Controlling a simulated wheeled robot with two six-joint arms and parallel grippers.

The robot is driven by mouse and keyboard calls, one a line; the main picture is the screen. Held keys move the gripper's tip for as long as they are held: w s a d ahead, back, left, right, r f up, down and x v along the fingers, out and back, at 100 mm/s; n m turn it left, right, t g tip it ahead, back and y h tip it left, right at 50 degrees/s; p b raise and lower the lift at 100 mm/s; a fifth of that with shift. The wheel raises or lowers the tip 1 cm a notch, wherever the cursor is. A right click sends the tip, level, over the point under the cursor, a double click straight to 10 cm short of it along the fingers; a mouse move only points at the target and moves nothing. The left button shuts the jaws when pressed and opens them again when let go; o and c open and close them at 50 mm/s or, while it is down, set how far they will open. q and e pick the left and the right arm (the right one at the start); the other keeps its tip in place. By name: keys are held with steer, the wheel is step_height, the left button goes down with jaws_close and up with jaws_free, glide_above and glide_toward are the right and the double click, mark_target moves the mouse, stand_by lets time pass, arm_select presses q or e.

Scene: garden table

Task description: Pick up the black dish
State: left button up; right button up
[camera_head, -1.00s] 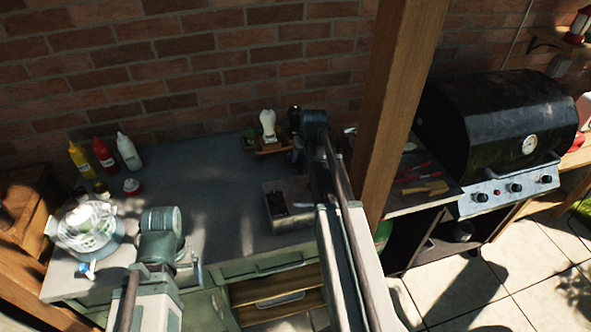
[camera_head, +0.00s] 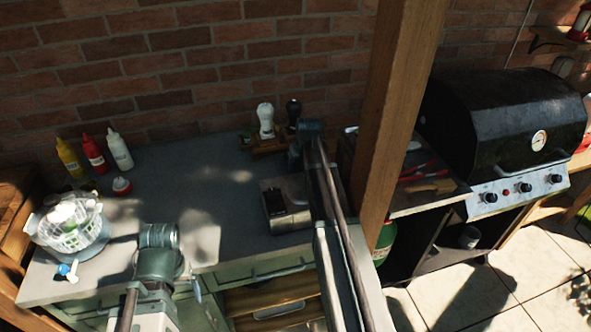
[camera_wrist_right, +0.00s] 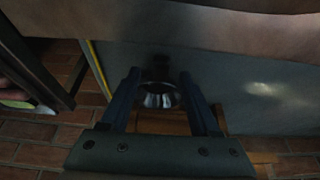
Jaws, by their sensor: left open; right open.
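No clear black dish shows in the head view. A dark round object with a shiny rim (camera_wrist_right: 158,95) sits between the fingers in the right wrist view; I cannot tell whether it is the dish or the black mill (camera_head: 293,111). My right gripper (camera_wrist_right: 162,92) is open around it in that picture, with no visible contact. In the head view my right arm hides most of its gripper. My left gripper (camera_head: 196,290) is low over the counter's front edge, open, its fingers hard to make out.
A metal tray (camera_head: 295,222) with dark items lies beside my right arm. A white mill (camera_head: 265,118) stands on a wooden stand (camera_head: 270,146). A wooden post (camera_head: 385,130) and grill (camera_head: 500,120) stand right.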

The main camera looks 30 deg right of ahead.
steer(key=shift+w+f, duration=0.2)
steer(key=shift+f, duration=0.4)
arm_select(q)
steer(key=shift+f, duration=0.5)
arm_select(e)
steer(key=shift+r, duration=0.1)
jaws_close()
arm_select(q)
steer(key=shift+r, duration=0.15)
arm_select(e)
steer(key=shift+r, duration=0.1)
